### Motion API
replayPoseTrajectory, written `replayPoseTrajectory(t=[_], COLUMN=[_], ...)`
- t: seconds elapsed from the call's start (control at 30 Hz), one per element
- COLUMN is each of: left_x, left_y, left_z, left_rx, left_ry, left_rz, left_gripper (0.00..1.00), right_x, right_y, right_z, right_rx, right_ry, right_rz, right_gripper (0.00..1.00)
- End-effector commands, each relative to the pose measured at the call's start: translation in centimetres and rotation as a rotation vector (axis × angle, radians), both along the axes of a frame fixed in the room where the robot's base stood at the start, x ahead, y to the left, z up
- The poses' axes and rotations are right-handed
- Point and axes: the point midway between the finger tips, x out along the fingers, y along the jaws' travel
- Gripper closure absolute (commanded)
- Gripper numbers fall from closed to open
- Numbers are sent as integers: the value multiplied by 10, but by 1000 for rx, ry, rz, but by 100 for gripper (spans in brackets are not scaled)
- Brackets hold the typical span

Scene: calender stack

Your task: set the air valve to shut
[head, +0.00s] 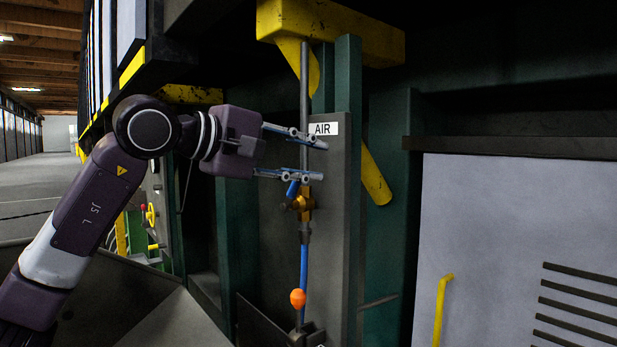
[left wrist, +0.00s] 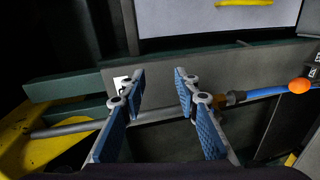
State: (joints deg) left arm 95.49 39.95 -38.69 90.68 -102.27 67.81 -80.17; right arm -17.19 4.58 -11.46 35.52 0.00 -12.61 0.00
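The air valve (head: 304,203) is a brass body on a vertical pipe, below a white "AIR" label (head: 323,129). A short blue piece, apparently its lever (head: 292,188), tilts up and left from the brass. My left gripper (head: 321,161) is open just above the valve, its lower finger close over the blue piece; I cannot tell whether they touch. In the left wrist view, the open fingers (left wrist: 160,74) straddle the grey pipe (left wrist: 160,116) with a gap between them. The brass (left wrist: 235,97) shows beside the right finger; the lever is hidden there. My right gripper is out of view.
A blue hose (head: 304,267) runs down from the valve past an orange ball (head: 298,298). A grey panel (head: 334,240) and green posts stand behind. A yellow bracket (head: 350,35) overhangs above. A pale panel (head: 480,230) is at right.

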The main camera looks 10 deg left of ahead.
Motion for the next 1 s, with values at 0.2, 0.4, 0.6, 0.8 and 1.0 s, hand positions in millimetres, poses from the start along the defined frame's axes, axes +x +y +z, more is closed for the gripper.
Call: replayPoseTrajectory(t=[0.2, 0.4, 0.6, 0.8, 1.0], left_x=[0, -2, -11, -21, -31], left_y=[0, 2, 13, 23, 33], left_z=[1, 2, 4, 5, 7], left_rx=[1, 0, 0, 0, 0], left_ry=[1, 0, -1, 0, 0], left_rz=[0, 0, 2, 1, 0], left_gripper=[71, 71, 71, 71, 71], right_x=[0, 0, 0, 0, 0], right_y=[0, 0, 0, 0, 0], right_z=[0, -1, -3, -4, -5], right_rx=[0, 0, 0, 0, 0], right_ry=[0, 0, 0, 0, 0], right_rz=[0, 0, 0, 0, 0], right_gripper=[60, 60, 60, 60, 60])
